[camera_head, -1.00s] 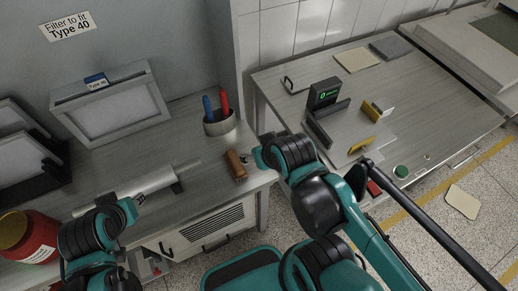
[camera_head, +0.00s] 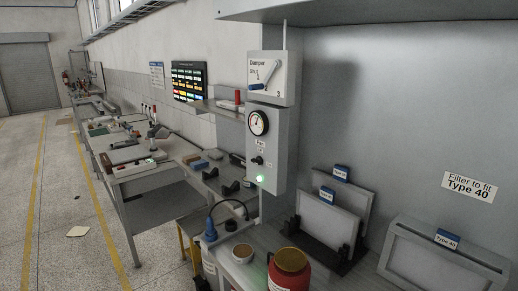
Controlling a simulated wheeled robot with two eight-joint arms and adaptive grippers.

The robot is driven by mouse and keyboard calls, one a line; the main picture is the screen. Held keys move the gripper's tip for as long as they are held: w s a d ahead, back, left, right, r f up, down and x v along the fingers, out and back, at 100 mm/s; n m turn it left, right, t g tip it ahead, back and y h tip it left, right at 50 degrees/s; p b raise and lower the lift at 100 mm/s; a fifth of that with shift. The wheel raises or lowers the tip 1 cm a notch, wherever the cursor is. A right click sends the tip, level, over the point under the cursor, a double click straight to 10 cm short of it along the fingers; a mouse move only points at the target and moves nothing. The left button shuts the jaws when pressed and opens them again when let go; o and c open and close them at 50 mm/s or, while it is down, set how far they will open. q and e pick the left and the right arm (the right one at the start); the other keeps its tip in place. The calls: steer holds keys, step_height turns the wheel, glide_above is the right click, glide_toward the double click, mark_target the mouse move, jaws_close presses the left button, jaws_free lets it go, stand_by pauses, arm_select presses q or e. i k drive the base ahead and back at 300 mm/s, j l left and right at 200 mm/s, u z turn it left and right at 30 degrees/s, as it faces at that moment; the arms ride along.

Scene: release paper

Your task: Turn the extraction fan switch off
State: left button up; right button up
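A grey control box (camera_head: 276,160) is mounted at the edge of the metal hood wall, near the middle of the view. It has a small black switch (camera_head: 257,160) under a small label that is too small to read surely. A green lamp (camera_head: 260,178) glows below the switch. A round dial gauge (camera_head: 258,122) sits above the switch. Which way the switch points is too small to tell. Neither of my grippers shows in the current head view.
A damper panel (camera_head: 266,78) with a lever is above the box. Below stand a red jar (camera_head: 289,270), a beige-topped pot (camera_head: 243,253) and a blue-topped item (camera_head: 210,234). Framed filters (camera_head: 325,222) stand to the right.

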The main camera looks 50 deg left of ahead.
mark_target(258, 161)
steer(key=j+u, duration=0.1)
steer(key=u, duration=0.7)
steer(key=j+u, duration=0.2)
steer(key=u, duration=0.15)
steer(key=j+u, duration=0.1)
steer(key=u, duration=0.3)
steer(key=k, duration=0.05)
